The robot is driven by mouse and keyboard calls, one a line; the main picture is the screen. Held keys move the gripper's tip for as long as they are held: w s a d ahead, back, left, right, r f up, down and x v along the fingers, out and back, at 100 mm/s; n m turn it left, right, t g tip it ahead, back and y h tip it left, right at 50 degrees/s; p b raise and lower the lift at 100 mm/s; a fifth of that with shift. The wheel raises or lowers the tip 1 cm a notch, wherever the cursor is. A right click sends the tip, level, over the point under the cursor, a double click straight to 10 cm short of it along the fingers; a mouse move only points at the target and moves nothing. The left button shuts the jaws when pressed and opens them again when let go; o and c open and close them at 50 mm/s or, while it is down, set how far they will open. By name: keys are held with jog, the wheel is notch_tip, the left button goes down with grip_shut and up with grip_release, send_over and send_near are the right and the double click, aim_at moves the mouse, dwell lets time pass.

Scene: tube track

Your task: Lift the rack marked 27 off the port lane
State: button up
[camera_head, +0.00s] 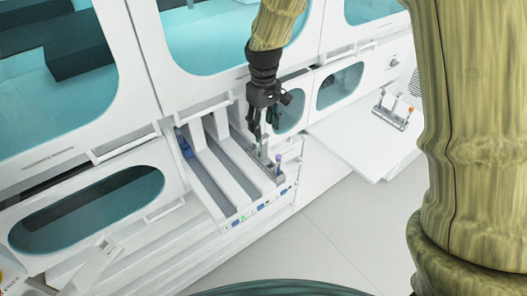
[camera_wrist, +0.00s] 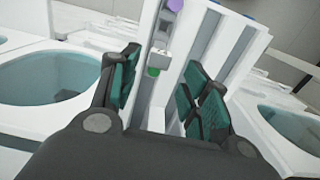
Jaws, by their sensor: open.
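A narrow grey rack (camera_head: 269,164) stands in the rightmost lane of the white track (camera_head: 222,177); a purple-capped tube (camera_head: 278,158) shows at its near end. I cannot read a number on it. My gripper (camera_head: 263,132) hangs just above the rack's far part, pointing down. In the wrist view my gripper (camera_wrist: 163,68) has its two dark green-padded fingers spread apart.
A blue item (camera_head: 184,144) sits at the far end of the left lane. White cabinet walls with teal windows (camera_head: 88,211) rise close behind and left of the track.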

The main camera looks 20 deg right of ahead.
aim_at(264, 135)
jog(key=shift+w+a+f, duration=0.2)
jog(key=shift+f, duration=0.1)
jog(key=shift+s+f, duration=0.1)
jog(key=shift+f, duration=0.3)
jog(key=f, duration=0.1)
jog(key=f+p, duration=0.1)
jog(key=f, duration=0.1)
jog(key=shift+s+d, duration=0.1)
jog(key=shift+d, duration=0.2)
jog(key=shift+f, duration=0.3)
jog(key=shift+s+f+p, duration=0.1)
jog(key=shift+f+p, duration=0.35)
jog(key=shift+f, duration=0.25)
jog(key=shift+f+p, duration=0.7)
jog(key=shift+f, duration=1.4)
grip_shut()
